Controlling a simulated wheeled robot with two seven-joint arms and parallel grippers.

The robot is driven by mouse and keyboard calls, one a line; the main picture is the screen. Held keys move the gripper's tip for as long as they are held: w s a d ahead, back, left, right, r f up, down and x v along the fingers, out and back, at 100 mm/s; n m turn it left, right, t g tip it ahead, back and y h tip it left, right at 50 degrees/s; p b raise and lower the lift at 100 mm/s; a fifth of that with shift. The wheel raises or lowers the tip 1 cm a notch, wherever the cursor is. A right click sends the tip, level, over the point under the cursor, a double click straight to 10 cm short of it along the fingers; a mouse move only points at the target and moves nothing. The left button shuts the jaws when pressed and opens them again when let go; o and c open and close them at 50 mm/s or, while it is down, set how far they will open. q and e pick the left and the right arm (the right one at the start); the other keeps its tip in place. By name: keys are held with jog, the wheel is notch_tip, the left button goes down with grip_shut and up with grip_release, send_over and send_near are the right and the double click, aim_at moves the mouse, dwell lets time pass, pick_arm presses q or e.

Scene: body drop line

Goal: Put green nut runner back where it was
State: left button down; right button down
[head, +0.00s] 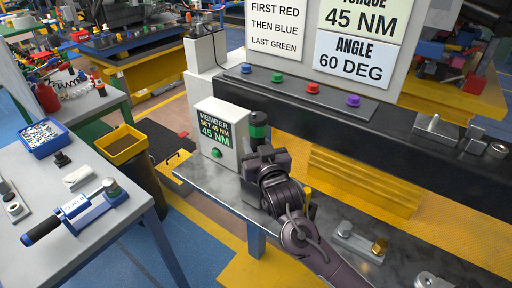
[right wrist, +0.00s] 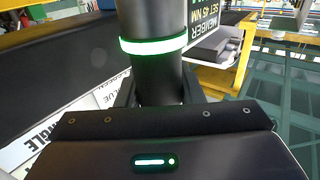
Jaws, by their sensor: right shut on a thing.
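The green nut runner (head: 258,119) is a dark upright cylinder with a green band. In the right wrist view the nut runner (right wrist: 153,25) shows a lit green ring and stands between the fingers. My right gripper (head: 259,152) is shut on it, just right of the white controller box; it also shows in the right wrist view (right wrist: 157,92). The nut runner's lower end is hidden behind the gripper, so I cannot tell whether it touches the bench. My left gripper is not in view.
The white controller box (head: 221,129) reads 45 NM and stands close to the gripper. A black beam (head: 330,104) with colored buttons runs behind. The grey bench (head: 213,181) holds metal fixtures at right. A left table (head: 100,238) carries a blue tool (head: 87,212) and bins.

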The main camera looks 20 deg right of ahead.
jog(key=shift+f, duration=0.65)
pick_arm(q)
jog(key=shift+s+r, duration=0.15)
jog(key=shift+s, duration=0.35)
pick_arm(e)
jog(key=shift+f, duration=0.15)
jog(key=c, duration=1.3)
grip_release()
jog(key=shift+f, duration=0.15)
jog(key=shift+c, duration=0.2)
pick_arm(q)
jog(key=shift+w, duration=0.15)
pick_arm(e)
jog(key=o, duration=0.4)
pick_arm(q)
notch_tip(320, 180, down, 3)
jog(key=b, duration=0.3)
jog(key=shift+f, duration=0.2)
pick_arm(e)
jog(key=s, duration=1.2)
jog(key=shift+s, duration=0.1)
